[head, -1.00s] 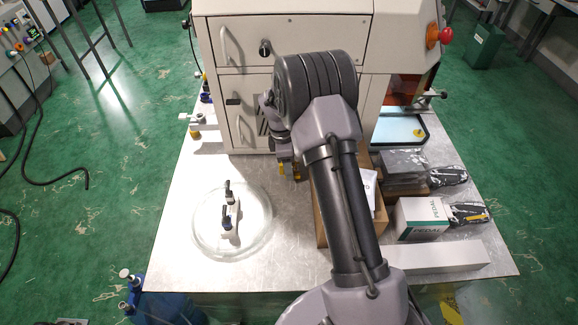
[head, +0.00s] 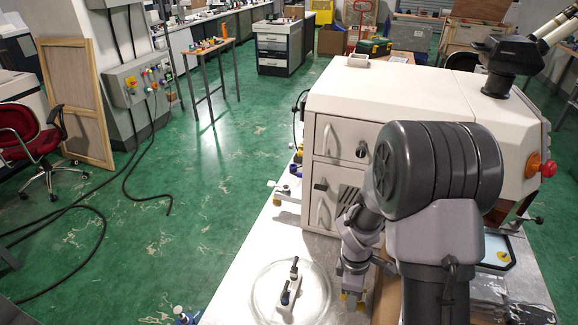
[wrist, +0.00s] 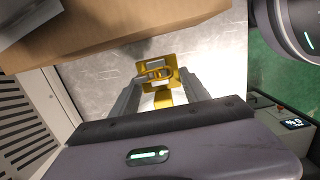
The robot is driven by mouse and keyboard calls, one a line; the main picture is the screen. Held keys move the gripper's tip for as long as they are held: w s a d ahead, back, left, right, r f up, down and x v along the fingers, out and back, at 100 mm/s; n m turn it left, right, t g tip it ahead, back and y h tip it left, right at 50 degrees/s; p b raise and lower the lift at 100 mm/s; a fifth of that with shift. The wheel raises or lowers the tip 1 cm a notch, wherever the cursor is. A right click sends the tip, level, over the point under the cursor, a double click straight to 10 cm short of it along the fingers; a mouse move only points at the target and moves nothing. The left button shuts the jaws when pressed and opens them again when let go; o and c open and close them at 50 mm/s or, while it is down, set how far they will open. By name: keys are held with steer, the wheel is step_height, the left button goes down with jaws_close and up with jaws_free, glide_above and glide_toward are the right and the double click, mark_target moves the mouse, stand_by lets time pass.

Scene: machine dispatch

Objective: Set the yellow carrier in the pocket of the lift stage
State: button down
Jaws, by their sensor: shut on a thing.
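My gripper (wrist: 157,98) is shut on the yellow carrier (wrist: 157,73), which shows between the fingertips in the wrist view. The carrier is a small yellow piece with a slot and pale patches, seen over the bright metal tabletop. In the head view my gripper (head: 352,284) is low in front of the white machine, with a bit of yellow at its tip. A pale blue plate (head: 491,246) with a small yellow piece on it shows at the machine's right side. I cannot tell whether this is the lift stage; no pocket is clearly visible.
The white machine (head: 390,100) stands behind my gripper. A cardboard box (wrist: 125,35) is close to my gripper in the wrist view. A clear round disc (head: 262,282) carries a white fixture (head: 289,290) with two black knobs. Bare tabletop (head: 235,300) lies left of the disc.

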step_height(320, 180, up, 10)
steer(key=p, duration=0.5)
steer(key=shift+f, duration=0.2)
steer(key=c, duration=2.2)
jaws_free()
steer(key=f+m+b, duration=0.1)
steer(key=b, duration=0.1)
steer(key=a+f+m+b, duration=0.1)
steer(key=f+m+b, duration=0.2)
steer(key=b, duration=0.1)
steer(key=shift+w+a+f+m, duration=0.25)
steer(key=shift+w+a+m, duration=0.1)
steer(key=shift+m, duration=0.05)
steer(key=c, duration=2.2)
jaws_free()
steer(key=a+f+m+b, duration=0.1)
steer(key=m+b, duration=0.1)
steer(key=b, duration=0.1)
steer(key=a+f+m+b, duration=0.1)
steer(key=m+b, duration=0.2)
steer(key=a+f+m+y+b, duration=0.1)
steer(key=a+f+m+b, duration=0.1)
steer(key=m, duration=0.1)
steer(key=shift+w+g+b, duration=0.3)
steer(key=shift+g+b, duration=0.1)
steer(key=shift+a+r+m, duration=0.1)
steer(key=shift+r+m, duration=0.05)
steer(key=shift+m, duration=0.15)
